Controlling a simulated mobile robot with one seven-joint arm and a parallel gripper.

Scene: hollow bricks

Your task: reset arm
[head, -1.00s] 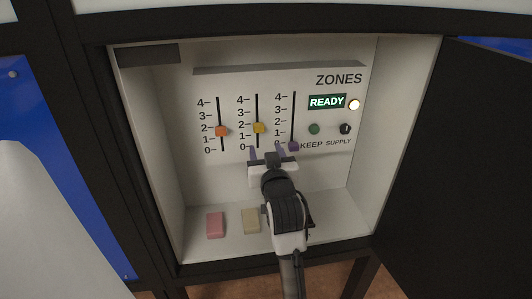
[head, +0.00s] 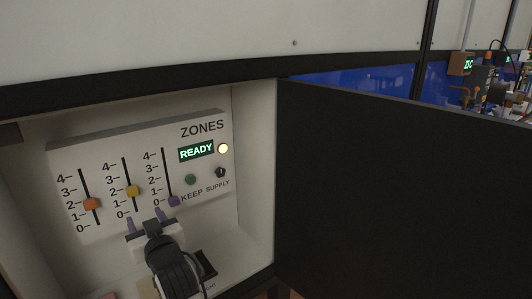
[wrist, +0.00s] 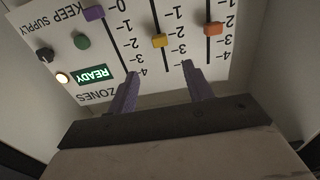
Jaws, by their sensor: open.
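My gripper (head: 147,223) is inside the open cabinet, just in front of the lower part of the zones panel (head: 75,150). Its two purple fingers are apart with nothing between them; they also show in the wrist view (wrist: 160,85). On the panel, the orange slider knob (head: 92,204) is a little below 2. The yellow knob (head: 133,191) is near 2. The purple knob (head: 174,201) is at the bottom, near 0, apart from my fingers. The wrist view shows the panel upside down.
A lit READY sign (head: 196,152), a lit round lamp (head: 223,149), a green button (head: 190,180) and a black supply knob (head: 221,172) are on the panel's right. The open black door (head: 400,190) fills the right side. The cabinet's side wall (head: 253,170) is close to my arm's right.

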